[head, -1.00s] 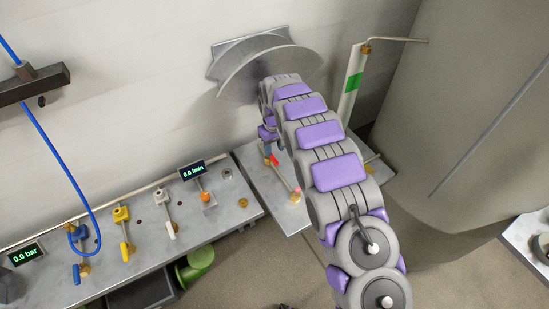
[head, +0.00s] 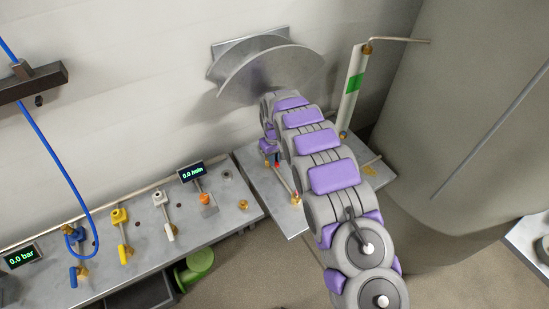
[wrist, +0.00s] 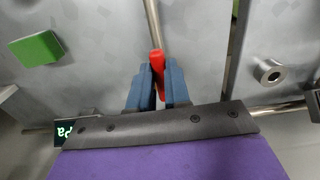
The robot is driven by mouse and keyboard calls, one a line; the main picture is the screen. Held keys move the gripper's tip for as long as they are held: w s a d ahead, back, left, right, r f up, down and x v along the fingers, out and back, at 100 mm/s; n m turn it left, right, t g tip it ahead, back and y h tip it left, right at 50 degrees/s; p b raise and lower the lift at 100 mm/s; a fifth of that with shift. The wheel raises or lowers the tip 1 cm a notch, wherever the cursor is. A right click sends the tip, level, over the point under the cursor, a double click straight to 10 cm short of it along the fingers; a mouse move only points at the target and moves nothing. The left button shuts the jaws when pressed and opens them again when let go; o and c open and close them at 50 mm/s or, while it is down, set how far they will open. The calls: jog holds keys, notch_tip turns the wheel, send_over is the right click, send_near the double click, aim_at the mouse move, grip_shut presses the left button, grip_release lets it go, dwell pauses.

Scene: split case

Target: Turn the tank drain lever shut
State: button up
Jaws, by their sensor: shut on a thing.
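The drain lever is a thin metal rod with a red grip (wrist: 157,62) in the wrist view. My gripper (wrist: 158,82) is shut on this red grip, with a blue finger on each side of it. In the head view a bit of the red grip (head: 278,165) shows beside my gripper (head: 272,157), which is partly hidden by my arm. The rod runs from there down to the right to a brass fitting (head: 296,199) on a metal plate (head: 257,180). The large grey tank (head: 440,150) stands at the right.
A bench (head: 225,216) at the left carries blue, yellow and white-handled valves and two displays. A curved metal shield (head: 262,68) is on the wall behind my arm. A white post with a green band (head: 354,82) and a thin pipe stands between my arm and the tank.

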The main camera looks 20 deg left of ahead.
grip_shut()
jog(key=shift+w+p, duration=0.1)
jog(key=shift+p, duration=0.2)
jog(key=n+p, duration=0.1)
jog(key=w+d+n+p, duration=0.1)
jog(key=n+p, duration=0.1)
jog(key=shift+r+n, duration=0.15)
jog(key=shift+n, duration=0.15)
jog(key=n+p, duration=0.1)
jog(key=w+n+p, duration=0.1)
jog(key=shift+n, duration=0.3)
jog(key=n, duration=0.1)
jog(key=w+n, duration=0.1)
jog(key=shift+n+p, duration=0.4)
jog(key=n, duration=0.2)
jog(key=shift+w+a+f+n, duration=0.1)
jog(key=shift+w+f+n, duration=0.2)
jog(key=shift+w, duration=0.1)
jog(key=shift+w+a+r+n+b, duration=0.1)
jog(key=shift+w+n+b, duration=0.25)
jog(key=shift+n, duration=0.45)
jog(key=shift+w+a+r+n+b, duration=0.1)
jog(key=shift+w+n+b, duration=0.15)
jog(key=shift+n+b, duration=0.4)
jog(key=shift+w+n, duration=0.1)
jog(key=shift+n, duration=0.15)
